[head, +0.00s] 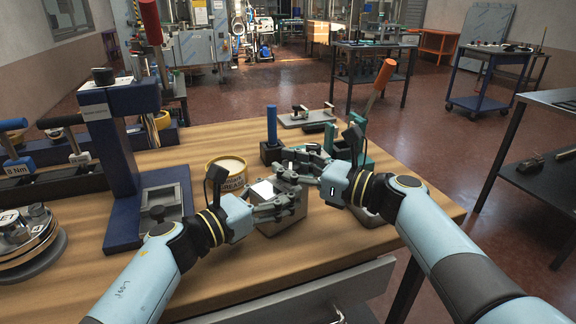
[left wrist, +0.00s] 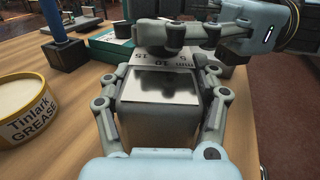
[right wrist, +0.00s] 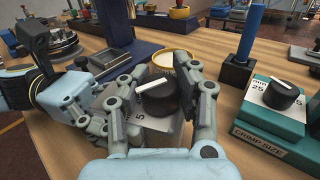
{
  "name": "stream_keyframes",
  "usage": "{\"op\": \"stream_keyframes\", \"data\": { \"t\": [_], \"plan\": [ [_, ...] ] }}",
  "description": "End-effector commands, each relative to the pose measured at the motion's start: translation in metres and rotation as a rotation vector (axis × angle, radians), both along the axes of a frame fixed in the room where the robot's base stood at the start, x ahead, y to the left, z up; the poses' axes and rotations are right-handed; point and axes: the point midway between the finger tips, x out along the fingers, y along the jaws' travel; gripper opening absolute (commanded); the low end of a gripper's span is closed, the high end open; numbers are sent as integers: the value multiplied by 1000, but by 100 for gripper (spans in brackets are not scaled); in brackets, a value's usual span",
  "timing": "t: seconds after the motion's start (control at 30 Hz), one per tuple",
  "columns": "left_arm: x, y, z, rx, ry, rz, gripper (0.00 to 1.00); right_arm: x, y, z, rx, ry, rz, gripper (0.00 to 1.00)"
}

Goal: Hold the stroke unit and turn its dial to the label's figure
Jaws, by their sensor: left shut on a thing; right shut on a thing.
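The stroke unit (head: 282,212) is a grey metal block on the wooden bench, with a scale marked 5, 10, 15 and mm on top; it fills the middle of the left wrist view (left wrist: 162,118). My left gripper (head: 270,200) is shut on its sides. The dial (right wrist: 160,97) is a black knob with a white pointer line, lying roughly crosswise in the right wrist view. My right gripper (head: 306,166) is shut on this dial from above. The fingers hide part of the scale, so I cannot tell the figure set. I cannot make out the label.
A yellow grease tin (head: 226,170) stands close behind the left gripper. A blue-handled block (head: 271,150) and a green crimp unit (right wrist: 270,120) with its own dial stand beyond. A blue press (head: 122,180) stands to the left. The bench's front edge is near.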

Motion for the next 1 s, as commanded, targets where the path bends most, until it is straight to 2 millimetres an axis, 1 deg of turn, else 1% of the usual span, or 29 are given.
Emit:
{"op": "stream_keyframes", "data": {
  "t": [0.03,0.1,0.2,0.5,0.53,0.73,1.0],
  "plan": [
    [2,3,-1,4,1,9,19,-3,0,-3,1,5,-39,0],
    [2,4,-1,4,1,10,19,-2,-1,-3,0,5,-88,0],
    [2,4,-1,4,1,10,19,-2,-1,-2,1,4,-124,0],
    [3,4,0,6,0,10,19,-2,-2,-3,0,6,-130,0],
    [3,4,0,6,0,10,19,-2,-2,-3,0,6,-129,32],
    [2,3,0,4,0,7,19,-1,-1,-2,0,4,-129,58],
    [1,1,-1,3,0,4,19,-1,-1,-1,0,2,-130,59]
  ]
}}
